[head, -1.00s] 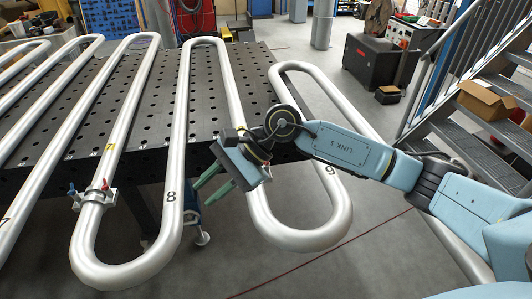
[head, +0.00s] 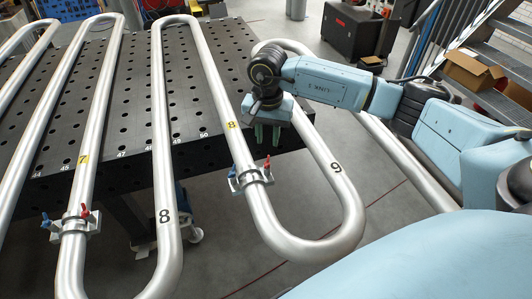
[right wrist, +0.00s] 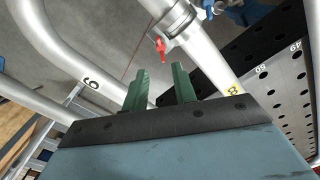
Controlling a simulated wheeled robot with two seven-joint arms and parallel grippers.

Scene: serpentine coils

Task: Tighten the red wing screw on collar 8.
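Collar 8 (head: 251,178) is a metal clamp around the pipe just below the yellow 8 label (head: 231,125). Its red wing screw (head: 267,162) is on the right side and its blue wing screw (head: 232,173) on the left. In the right wrist view the red wing screw (right wrist: 161,47) hangs beside the collar (right wrist: 172,23), beyond the fingertips. My right gripper (head: 266,142) points down just above the red wing screw, apart from it. Its green fingers (right wrist: 160,78) are open with nothing between them. My left gripper is not in view.
Another collar (head: 72,225) with red and blue wing screws sits on the pipe labelled 7. The pipe's bend labelled 9 (head: 337,168) is right of my gripper. The perforated black table (head: 125,115) lies behind. A cardboard box (head: 470,72) stands on stairs at right.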

